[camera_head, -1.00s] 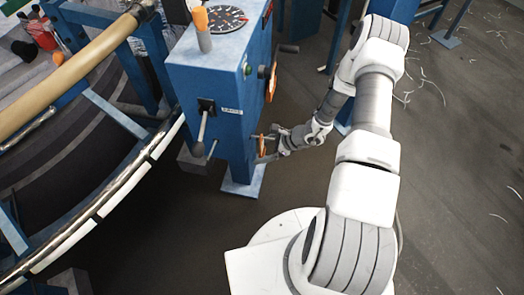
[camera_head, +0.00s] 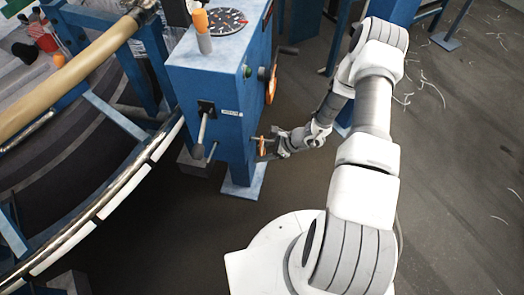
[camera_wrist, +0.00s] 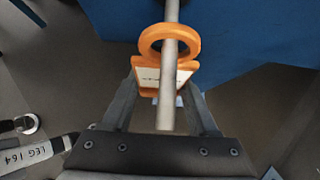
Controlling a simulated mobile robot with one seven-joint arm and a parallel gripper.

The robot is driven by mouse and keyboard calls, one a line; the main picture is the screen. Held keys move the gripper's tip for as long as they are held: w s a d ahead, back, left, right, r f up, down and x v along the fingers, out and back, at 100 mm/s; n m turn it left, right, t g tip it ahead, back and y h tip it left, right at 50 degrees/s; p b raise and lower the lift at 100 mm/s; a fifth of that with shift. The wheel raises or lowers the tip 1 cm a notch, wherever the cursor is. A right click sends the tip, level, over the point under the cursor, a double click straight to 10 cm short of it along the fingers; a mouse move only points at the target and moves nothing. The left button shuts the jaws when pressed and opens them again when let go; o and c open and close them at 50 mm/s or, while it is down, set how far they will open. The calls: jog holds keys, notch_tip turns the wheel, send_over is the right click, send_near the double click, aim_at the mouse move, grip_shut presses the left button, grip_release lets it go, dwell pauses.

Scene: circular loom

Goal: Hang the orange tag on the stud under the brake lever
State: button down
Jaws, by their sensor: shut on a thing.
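The orange tag (camera_wrist: 165,72), a plate with a ring on top, is pinched between the fingertips of my gripper (camera_wrist: 162,88). A grey rod, apparently the stud (camera_wrist: 166,110), crosses the ring's opening in the wrist view. Its near end reaches down past the plate between the fingers. In the head view the tag (camera_head: 262,147) and my gripper (camera_head: 270,148) are small beside the blue cabinet's right side. A grey lever (camera_head: 200,135) is on the cabinet's front; I cannot tell if it is the brake lever.
The blue cabinet (camera_head: 220,75) carries a dial (camera_head: 228,21) and an orange-topped handle (camera_head: 202,30). A knob and another orange part (camera_head: 271,84) stick out above my gripper. The loom's curved rim (camera_head: 110,195) lies at left. Floor at right is mostly open.

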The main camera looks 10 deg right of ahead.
jog(key=shift+d, duration=0.1)
jog(key=shift+s+d+r, duration=0.2)
jog(key=shift+d, duration=0.15)
jog(key=shift+s+d, duration=0.1)
jog(key=shift+s+d+r+p, duration=0.1)
jog(key=shift+s+d, duration=0.25)
jog(key=shift+d, duration=0.4)
jog(key=shift+s+d+r+p, duration=0.15)
jog(key=shift+s+d, duration=0.25)
jog(key=shift+d, duration=0.3)
jog(key=shift+s+d+r+p, duration=0.1)
jog(key=shift+s+d, duration=0.25)
jog(key=shift+d, duration=0.4)
